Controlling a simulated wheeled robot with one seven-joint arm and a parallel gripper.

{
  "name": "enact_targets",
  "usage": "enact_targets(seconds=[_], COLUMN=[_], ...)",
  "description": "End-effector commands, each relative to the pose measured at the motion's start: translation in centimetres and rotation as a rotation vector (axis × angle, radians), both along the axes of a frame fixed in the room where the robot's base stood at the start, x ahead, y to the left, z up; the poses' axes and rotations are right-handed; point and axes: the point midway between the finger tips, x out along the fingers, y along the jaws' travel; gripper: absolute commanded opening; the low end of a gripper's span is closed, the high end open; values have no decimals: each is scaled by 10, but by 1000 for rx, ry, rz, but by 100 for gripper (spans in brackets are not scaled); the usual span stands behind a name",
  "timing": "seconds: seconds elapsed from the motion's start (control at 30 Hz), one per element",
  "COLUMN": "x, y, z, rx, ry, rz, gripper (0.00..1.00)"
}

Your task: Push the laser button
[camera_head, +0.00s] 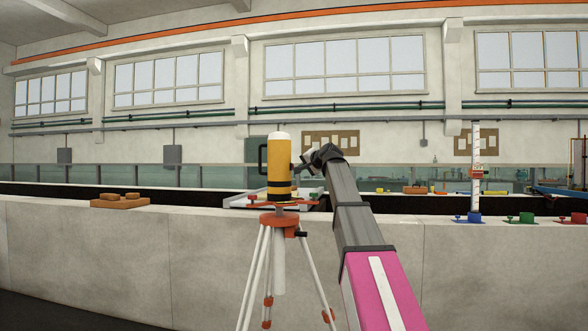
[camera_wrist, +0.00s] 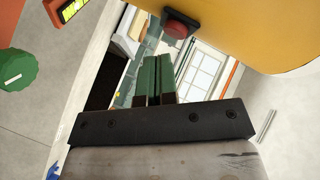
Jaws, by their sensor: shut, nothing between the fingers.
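The laser (camera_head: 279,170) is a yellow cylinder with a white top and dark bands, upright on a tripod (camera_head: 280,220) with an orange head. In the wrist view its yellow body (camera_wrist: 250,30) fills the upper right. A red round button (camera_wrist: 177,28) in a dark surround shows on its side. My gripper (camera_wrist: 155,62) is shut and empty, its green fingertips just below the button in the picture, apparently apart from it; the depth of the gap is unclear. In the head view my gripper (camera_head: 304,168) is close to the laser's right side, partly dark and small.
A blue-based gauge post (camera_head: 475,175) stands at right. A green knob (camera_wrist: 18,68) shows at the wrist view's left.

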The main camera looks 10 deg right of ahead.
Motion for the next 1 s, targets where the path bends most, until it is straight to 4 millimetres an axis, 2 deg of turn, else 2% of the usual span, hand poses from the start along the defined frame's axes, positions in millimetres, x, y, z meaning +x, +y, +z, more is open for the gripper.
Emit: enact_targets(seconds=[0.6, 1.0], x=[-16, -17], y=[-49, -53], z=[0, 0], rx=[0, 0], ry=[0, 0], rz=[-1, 0], gripper=[0, 0])
